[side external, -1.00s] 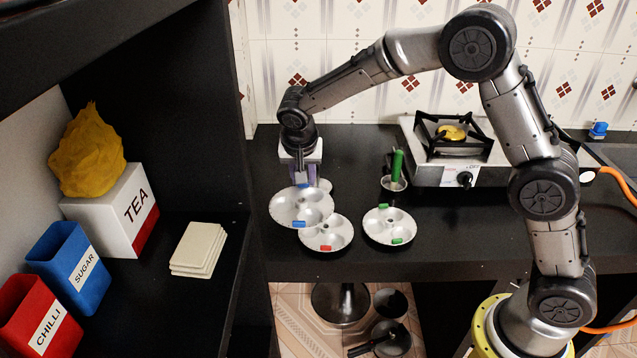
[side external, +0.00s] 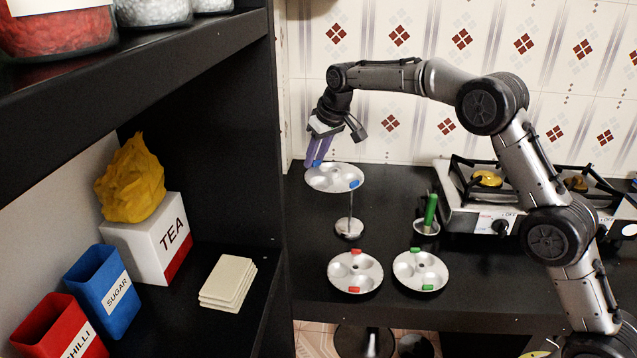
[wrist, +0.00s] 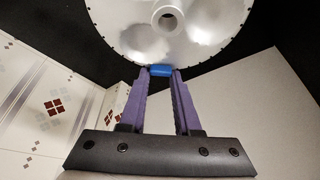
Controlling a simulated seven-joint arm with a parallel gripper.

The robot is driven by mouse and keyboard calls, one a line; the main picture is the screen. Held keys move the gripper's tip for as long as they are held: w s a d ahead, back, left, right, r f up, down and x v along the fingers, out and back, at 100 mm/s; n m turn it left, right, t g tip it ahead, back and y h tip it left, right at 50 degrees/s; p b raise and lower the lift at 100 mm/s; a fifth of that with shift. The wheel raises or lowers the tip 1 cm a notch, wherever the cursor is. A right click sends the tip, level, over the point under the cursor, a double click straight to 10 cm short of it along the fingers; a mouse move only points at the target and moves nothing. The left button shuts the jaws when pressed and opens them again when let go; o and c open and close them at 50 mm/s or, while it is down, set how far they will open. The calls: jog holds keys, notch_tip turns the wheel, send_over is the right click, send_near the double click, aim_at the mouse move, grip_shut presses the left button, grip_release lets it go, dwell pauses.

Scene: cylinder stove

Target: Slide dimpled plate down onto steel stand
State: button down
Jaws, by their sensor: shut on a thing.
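A silver dimpled plate (side external: 326,182) with blue tabs and a centre hole is held in the air by my gripper (side external: 317,163). In the wrist view my purple fingers (wrist: 160,75) are shut on the blue tab (wrist: 161,70) at the rim of the dimpled plate (wrist: 135,40). The steel stand (side external: 350,205), a thin rod on a round base, is below the plate, toward its right half. The rod's top meets or hides behind the plate; I cannot tell whether it enters the hole.
A red-tabbed plate (side external: 355,285) and a green-tabbed plate (side external: 421,282) lie on the black counter in front. A stand with a green post (side external: 431,212) is to the right, before the stove (side external: 480,215). A black shelf unit (side external: 255,150) borders the left.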

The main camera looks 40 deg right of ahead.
aim_at(351, 208)
jog(key=w+d+m, duration=0.1)
jog(key=w+d, duration=0.2)
jog(key=d, duration=0.7)
jog(key=shift+w+f, duration=0.2)
jog(key=shift+w, duration=0.05)
jog(key=shift+a+f, duration=0.1)
jog(key=shift+f, duration=9.15)
jog(key=shift+f, duration=0.3)
jog(key=c, duration=0.5)
grip_release()
jog(key=shift+c, duration=0.2)
